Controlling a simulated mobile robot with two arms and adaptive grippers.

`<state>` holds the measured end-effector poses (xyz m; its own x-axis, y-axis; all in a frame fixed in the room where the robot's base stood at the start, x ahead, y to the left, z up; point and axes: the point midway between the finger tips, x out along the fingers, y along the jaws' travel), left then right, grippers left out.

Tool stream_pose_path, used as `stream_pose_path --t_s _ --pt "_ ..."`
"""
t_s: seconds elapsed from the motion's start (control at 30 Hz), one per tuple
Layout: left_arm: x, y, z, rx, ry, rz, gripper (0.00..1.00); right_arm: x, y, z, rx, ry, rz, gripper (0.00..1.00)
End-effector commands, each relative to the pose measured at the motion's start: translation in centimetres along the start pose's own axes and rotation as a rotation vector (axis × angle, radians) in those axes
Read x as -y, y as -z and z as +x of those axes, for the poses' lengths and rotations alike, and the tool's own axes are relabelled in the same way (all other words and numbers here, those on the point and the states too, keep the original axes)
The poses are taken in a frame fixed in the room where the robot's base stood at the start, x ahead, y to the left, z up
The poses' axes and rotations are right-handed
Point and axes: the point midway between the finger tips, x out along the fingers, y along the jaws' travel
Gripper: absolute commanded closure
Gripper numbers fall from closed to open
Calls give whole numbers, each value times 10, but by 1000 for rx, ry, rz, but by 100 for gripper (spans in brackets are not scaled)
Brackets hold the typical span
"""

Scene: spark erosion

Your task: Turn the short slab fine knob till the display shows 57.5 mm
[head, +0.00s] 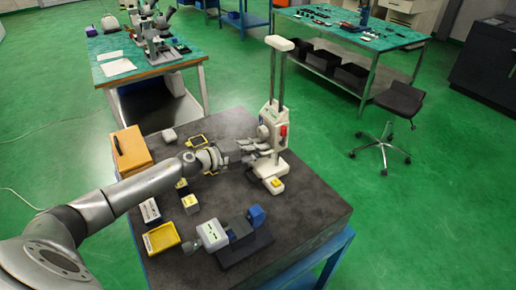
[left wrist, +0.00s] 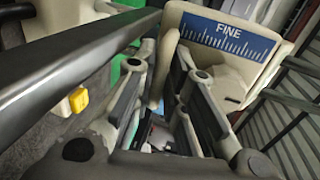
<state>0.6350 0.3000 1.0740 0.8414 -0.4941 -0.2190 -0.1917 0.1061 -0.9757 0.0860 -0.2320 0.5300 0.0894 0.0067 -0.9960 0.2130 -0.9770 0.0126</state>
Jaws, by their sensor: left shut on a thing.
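The height gauge (head: 279,115), a cream instrument with two upright columns, stands on the dark surface plate (head: 290,208). My left gripper (head: 264,149) reaches it from the left, at the front of its housing. In the left wrist view, a blue FINE label with a scale (left wrist: 228,38) is on the cream housing (left wrist: 262,75). My left gripper (left wrist: 160,82) is just below and left of this label, its fingers closed on a narrow cream slab, the fine knob (left wrist: 157,82). The fingers hide much of the knob. I cannot read a display value. My right gripper is not in view.
An orange-brown box (head: 131,152), a yellow tray (head: 161,237) and small boxes lie on the left of the plate. A grey-and-blue device (head: 228,232) is in front. The right front plate is clear.

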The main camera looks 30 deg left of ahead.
Motion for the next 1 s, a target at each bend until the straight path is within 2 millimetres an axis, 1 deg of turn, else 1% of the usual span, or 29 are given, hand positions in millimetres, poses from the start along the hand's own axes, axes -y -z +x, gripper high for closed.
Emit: stream_pose_path --t_s 0.03,0.1,0.33,0.37,0.47,0.5,0.7,0.83,0.93,1.0 --pt "1 0 -1 -1 -4 0 100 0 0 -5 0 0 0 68" --pt "1 0 -1 -1 -4 -1 100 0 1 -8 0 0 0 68" --pt "-1 0 0 -2 -4 0 100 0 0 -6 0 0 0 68" --pt "-1 0 0 -2 -4 0 83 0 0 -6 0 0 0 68" --pt "0 0 0 -2 -3 0 71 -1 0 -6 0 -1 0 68" --pt "0 0 0 -2 -3 0 68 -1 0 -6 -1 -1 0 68" --pt "1 0 0 -1 0 0 68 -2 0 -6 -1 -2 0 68" --pt "2 0 -2 0 0 0 68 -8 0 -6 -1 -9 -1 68" --pt "1 0 -8 0 -1 0 68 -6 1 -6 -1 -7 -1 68" --pt "0 0 -15 0 -3 -1 68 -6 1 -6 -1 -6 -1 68"
